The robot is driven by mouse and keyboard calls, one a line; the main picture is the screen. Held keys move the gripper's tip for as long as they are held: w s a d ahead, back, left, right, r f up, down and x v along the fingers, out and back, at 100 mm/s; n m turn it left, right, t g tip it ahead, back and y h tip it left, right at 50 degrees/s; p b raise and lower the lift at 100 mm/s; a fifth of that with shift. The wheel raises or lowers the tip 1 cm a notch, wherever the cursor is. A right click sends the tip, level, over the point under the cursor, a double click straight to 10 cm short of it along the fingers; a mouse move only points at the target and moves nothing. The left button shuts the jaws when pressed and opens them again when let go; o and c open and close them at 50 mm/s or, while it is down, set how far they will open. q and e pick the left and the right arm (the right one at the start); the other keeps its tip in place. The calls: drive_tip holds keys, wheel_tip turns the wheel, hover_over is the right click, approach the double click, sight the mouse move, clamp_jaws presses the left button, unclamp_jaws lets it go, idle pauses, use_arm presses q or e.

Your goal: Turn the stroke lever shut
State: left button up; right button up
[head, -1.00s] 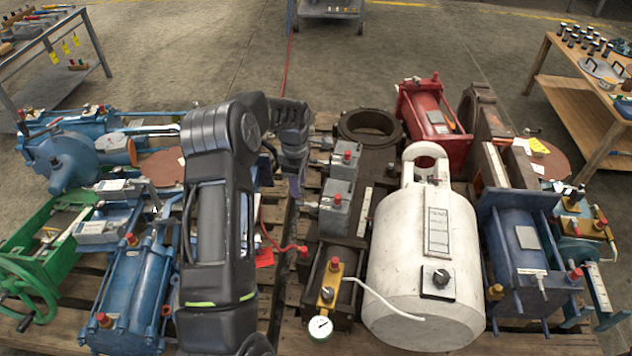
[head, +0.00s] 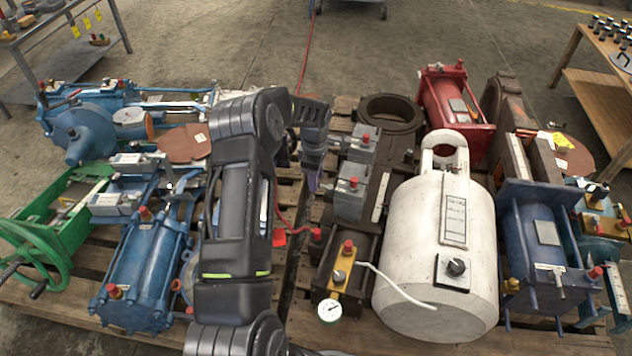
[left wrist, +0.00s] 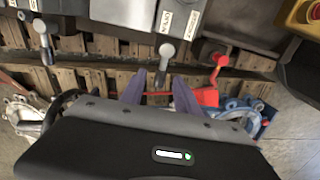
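Two grey valve boxes, a far one (head: 362,142) and a nearer one (head: 350,198), stand on the pallet left of the white tank. In the left wrist view, a grey lever with a pale knob (left wrist: 167,52) sticks out from the middle box, beside labels too small to read. I cannot tell which is the stroke lever. My left gripper (left wrist: 160,88) is open, its purple fingers apart and lined up with the middle lever; contact is unclear. My right gripper is not in view.
The white tank (head: 425,260) stands right of the boxes. A gauge (head: 330,311) and a red-ended hose (head: 317,234) are near the front. Blue machines (head: 140,270) crowd the left pallet. A narrow gap separates the pallets.

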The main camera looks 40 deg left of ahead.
use_arm(q)
drive_tip(key=shift+f, duration=0.5)
drive_tip(key=shift+c, duration=0.4)
clamp_jaws()
